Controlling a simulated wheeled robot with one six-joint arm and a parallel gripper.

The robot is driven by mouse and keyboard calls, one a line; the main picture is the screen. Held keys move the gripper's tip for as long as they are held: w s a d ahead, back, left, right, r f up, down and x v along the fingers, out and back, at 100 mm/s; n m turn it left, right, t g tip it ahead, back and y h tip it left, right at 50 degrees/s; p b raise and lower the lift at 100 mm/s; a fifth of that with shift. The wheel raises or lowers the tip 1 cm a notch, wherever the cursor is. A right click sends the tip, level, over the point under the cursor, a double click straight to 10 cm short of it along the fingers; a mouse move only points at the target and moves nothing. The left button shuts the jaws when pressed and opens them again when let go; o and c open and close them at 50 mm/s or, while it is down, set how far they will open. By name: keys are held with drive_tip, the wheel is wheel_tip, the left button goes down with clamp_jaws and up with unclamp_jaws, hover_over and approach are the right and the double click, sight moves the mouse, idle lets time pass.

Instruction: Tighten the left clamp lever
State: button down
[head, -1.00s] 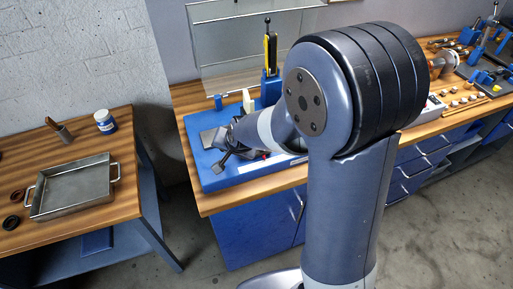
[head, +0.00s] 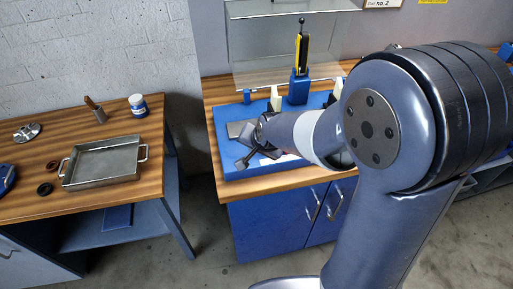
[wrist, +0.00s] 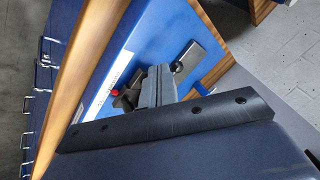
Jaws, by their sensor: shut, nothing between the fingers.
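The blue fixture base (head: 232,171) lies on the wooden bench in the head view. It also shows in the wrist view (wrist: 160,35), with a flat grey plate (wrist: 205,58) on it. My gripper (wrist: 157,84) is shut and empty, low over the base; I cannot tell whether it touches anything. A small black ball end (wrist: 177,67) shows just beside the fingertips, perhaps part of a clamp lever. In the head view my wrist and arm hide much of the base, and I cannot make out the left clamp lever clearly.
A red button (wrist: 115,92) is on the base, near my fingers in the wrist view. A clear panel (head: 265,50) rises behind. A metal tray (head: 102,163) sits on the separate left table.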

drive_tip(key=s+a+r, duration=0.2)
drive_tip(key=s+r, duration=0.1)
drive_tip(key=r, duration=0.3)
drive_tip(key=shift+s+r, duration=0.2)
drive_tip(key=shift+s, duration=0.2)
drive_tip(key=shift+d, duration=0.1)
